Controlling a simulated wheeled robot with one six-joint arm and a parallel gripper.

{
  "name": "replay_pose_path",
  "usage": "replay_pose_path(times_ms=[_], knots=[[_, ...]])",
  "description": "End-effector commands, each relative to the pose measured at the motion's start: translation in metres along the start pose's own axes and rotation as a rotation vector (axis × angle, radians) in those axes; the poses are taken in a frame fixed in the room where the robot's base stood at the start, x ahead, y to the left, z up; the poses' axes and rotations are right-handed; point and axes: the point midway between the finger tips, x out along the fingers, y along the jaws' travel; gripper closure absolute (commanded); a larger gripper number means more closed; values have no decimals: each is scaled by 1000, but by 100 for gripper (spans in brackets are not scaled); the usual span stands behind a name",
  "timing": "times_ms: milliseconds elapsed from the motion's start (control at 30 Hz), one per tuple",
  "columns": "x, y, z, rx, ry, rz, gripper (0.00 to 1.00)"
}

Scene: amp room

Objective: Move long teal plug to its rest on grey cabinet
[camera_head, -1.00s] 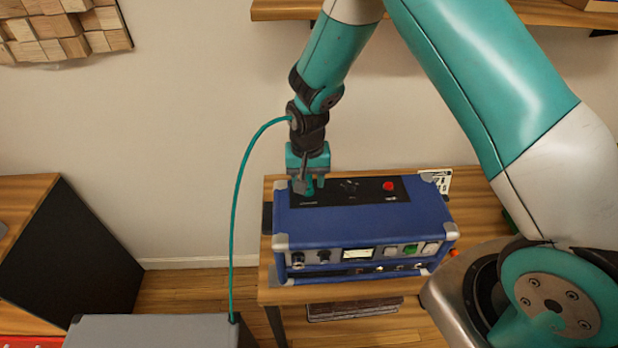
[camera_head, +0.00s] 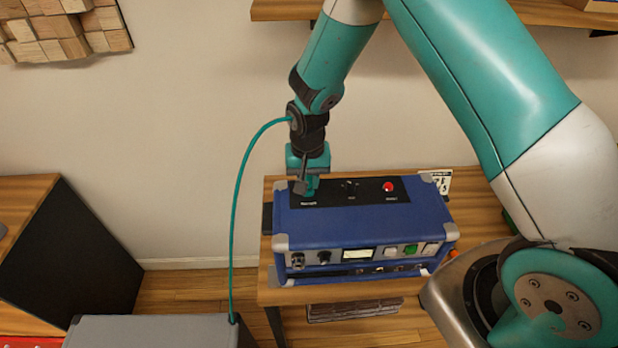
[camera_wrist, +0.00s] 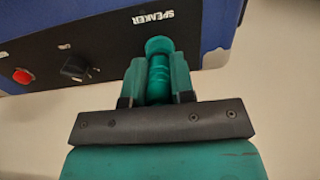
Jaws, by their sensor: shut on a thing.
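The long teal plug (camera_wrist: 158,48) sits at the socket marked SPEAKER on the black top panel of the blue amp (camera_head: 350,225). How far it is in the socket I cannot tell. My gripper (camera_head: 306,188) points down over the panel's left end. In the wrist view my gripper (camera_wrist: 159,78) is shut on the plug, a finger on each side. In the head view the fingers mostly hide the plug. The grey cabinet (camera_head: 150,332) is at the bottom left, only partly in view. Its rest for the plug cannot be made out.
A teal cable (camera_head: 236,220) loops from beside my wrist down to the grey cabinet. The amp stands on a wooden table (camera_head: 275,295). A red button (camera_head: 388,187) and a black knob (camera_wrist: 75,68) are on its panel. A black-sided cabinet (camera_head: 70,250) stands left.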

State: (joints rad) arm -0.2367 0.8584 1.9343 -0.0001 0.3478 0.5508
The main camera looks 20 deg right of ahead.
Motion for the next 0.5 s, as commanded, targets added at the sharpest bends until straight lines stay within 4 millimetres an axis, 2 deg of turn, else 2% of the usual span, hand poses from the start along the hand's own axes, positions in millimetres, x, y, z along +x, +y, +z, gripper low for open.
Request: replay_pose_path(times_ms=[167, 500], knots=[[0, 1, 2, 0, -6, 4, 100], [-16, 1, 1, 0, -4, 3, 100]])
